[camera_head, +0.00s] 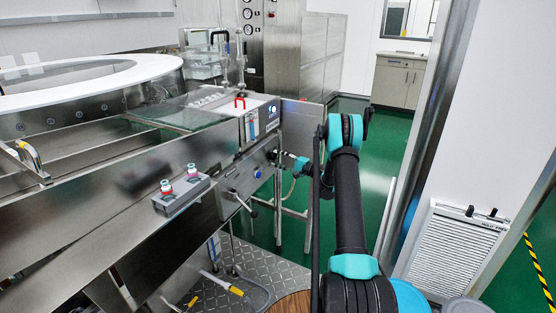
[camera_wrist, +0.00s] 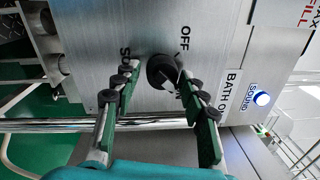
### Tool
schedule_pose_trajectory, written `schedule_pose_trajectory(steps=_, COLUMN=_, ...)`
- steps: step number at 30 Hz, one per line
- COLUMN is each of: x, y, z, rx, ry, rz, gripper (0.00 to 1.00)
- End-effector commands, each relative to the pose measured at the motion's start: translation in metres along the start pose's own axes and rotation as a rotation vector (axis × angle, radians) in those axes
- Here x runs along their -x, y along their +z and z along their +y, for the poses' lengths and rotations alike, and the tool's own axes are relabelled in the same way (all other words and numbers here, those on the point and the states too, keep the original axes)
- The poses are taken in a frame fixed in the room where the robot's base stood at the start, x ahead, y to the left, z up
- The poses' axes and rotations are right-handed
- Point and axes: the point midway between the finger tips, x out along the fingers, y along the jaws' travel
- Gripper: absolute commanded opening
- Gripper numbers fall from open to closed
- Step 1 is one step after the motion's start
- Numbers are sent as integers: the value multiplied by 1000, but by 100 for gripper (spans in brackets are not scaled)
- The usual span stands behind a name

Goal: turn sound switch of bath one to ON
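A black rotary switch (camera_wrist: 163,71) sits on a brushed metal panel in the middle of the wrist view. The panel is marked OFF, with a partly covered SOUND label and a BATH label running off behind my finger. My gripper (camera_wrist: 158,76) is open, with one finger on each side of the switch. The right fingertip is close to the switch; I cannot tell whether it touches. A round light marked SOUND (camera_wrist: 262,99) glows blue-white at the right. In the head view my gripper (camera_head: 280,157) is at the washer's front panel (camera_head: 245,176), and the switch is hidden.
A metal rail (camera_wrist: 60,125) crosses below the panel in the wrist view. Green floor (camera_head: 375,165) is free beyond my arm. A white wall panel with a vent (camera_head: 455,245) stands at right.

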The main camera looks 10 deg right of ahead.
Motion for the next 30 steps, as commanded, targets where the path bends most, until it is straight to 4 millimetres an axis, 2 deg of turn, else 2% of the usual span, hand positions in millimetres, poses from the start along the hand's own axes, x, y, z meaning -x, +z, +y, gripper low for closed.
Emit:
schedule_pose_trajectory(steps=10, x=-1, y=1, z=-1, rx=0, ry=-2, rz=-2, gripper=54)
schedule_pose_trajectory(steps=14, x=7, y=0, z=-2, rx=0, ry=-3, rz=-1, gripper=54)
schedule_pose_trajectory(steps=30, x=104, y=0, z=-1, rx=-1, ry=-2, rz=0, gripper=54)
